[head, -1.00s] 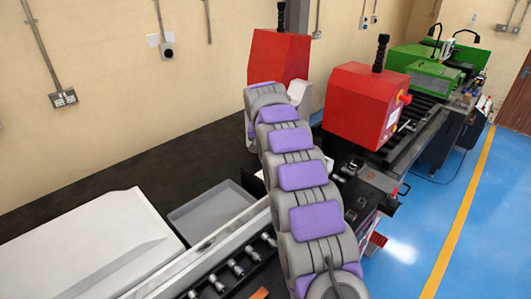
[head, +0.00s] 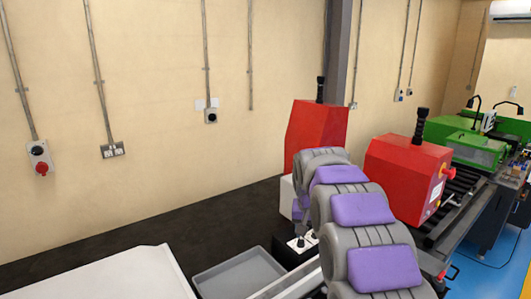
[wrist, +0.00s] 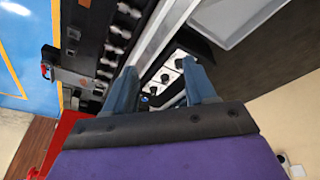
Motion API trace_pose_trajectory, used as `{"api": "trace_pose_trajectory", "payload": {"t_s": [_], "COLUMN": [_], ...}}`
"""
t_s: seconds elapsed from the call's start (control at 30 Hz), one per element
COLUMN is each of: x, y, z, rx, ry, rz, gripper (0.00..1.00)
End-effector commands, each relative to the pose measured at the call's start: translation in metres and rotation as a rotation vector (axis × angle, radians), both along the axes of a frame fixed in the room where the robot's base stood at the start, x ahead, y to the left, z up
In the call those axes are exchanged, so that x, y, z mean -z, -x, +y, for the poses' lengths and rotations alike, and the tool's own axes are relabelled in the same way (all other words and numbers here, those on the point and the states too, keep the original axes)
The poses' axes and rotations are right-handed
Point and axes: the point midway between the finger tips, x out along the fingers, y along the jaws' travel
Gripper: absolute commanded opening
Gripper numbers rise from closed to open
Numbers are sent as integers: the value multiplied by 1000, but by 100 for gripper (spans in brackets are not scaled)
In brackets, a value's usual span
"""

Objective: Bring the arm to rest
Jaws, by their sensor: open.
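My arm, grey with purple pads, reaches from the bottom right of the head view toward the red machine. My gripper (head: 303,241) is at its far end, pointing down and small in that view. In the wrist view my gripper (wrist: 163,82) shows two blue-grey fingers spread apart with nothing held between them. Beyond the fingers lies a white panel with dark round knobs (wrist: 171,74); the panel also shows in the head view (head: 296,246) just below the gripper. I cannot tell whether the fingers touch it.
Two red machine housings (head: 408,178) stand by the arm, with a green machine (head: 470,142) farther right. A grey tray (head: 243,274) and a white cover (head: 100,276) lie left. A red switch (head: 41,168) is on the wall. Blue floor is at right.

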Motion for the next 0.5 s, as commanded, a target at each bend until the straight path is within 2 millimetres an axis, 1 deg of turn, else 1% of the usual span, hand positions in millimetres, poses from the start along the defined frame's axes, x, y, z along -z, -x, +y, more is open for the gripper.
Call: {"api": "trace_pose_trajectory", "payload": {"t_s": [0.03,0.23,0.37,0.5], "x": [0,0,4,10], "y": [17,81,125,173], "z": [-2,-6,-8,-11], "rx": [-7,-39,-60,-81], "ry": [-1,-5,-9,-15], "rz": [17,78,121,165], "gripper": [56,56,56,56]}}
